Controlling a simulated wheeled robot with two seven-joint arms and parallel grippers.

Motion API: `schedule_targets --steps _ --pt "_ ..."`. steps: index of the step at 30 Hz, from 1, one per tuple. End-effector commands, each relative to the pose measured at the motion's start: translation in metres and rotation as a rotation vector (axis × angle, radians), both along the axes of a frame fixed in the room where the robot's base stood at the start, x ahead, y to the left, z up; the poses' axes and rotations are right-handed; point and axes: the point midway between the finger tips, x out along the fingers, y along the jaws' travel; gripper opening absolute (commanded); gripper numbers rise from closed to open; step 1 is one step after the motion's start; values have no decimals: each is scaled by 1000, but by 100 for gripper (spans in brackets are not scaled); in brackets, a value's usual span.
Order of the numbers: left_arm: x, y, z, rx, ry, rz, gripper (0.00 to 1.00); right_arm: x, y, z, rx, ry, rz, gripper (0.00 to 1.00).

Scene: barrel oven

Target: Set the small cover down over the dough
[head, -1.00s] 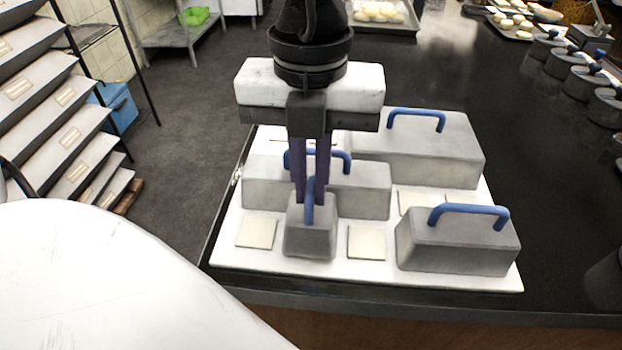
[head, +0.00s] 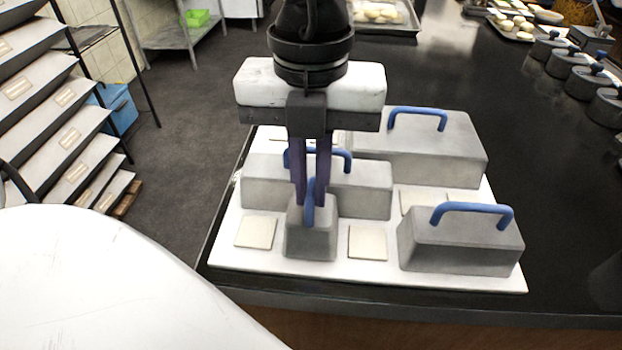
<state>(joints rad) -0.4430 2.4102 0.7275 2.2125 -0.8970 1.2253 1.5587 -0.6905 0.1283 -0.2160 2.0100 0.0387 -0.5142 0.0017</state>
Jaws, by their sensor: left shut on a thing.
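The small cover (head: 311,240) is a grey block with a blue handle, at the front middle of the white board (head: 300,268). My left gripper (head: 310,203) points down and is shut on the cover's blue handle. The cover looks upright and at or very near the board's surface; I cannot tell if it touches. It sits between two flat pale squares, one on the left (head: 256,232) and one on the right (head: 367,242). No dough shows under the cover; whatever is beneath it is hidden. My right gripper is not in view.
Larger grey covers with blue handles stand close by: one just behind (head: 363,190), one at the back right (head: 440,150), one at the front right (head: 460,245). The dark counter (head: 555,180) is clear right of the board. Lidded pots (head: 567,60) stand farther right.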

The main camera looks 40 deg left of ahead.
Motion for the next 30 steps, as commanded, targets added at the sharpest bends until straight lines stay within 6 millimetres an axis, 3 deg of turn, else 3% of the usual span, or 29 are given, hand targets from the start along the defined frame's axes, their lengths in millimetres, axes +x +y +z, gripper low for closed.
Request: schedule_targets --steps 14,15,18,30 --pt "0 0 -6 0 -1 0 0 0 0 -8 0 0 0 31" --pt "0 0 -5 0 -1 0 14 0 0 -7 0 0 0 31" --pt "0 0 -5 1 -1 0 31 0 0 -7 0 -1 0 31" --pt "0 0 -3 0 -2 0 31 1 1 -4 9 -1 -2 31"
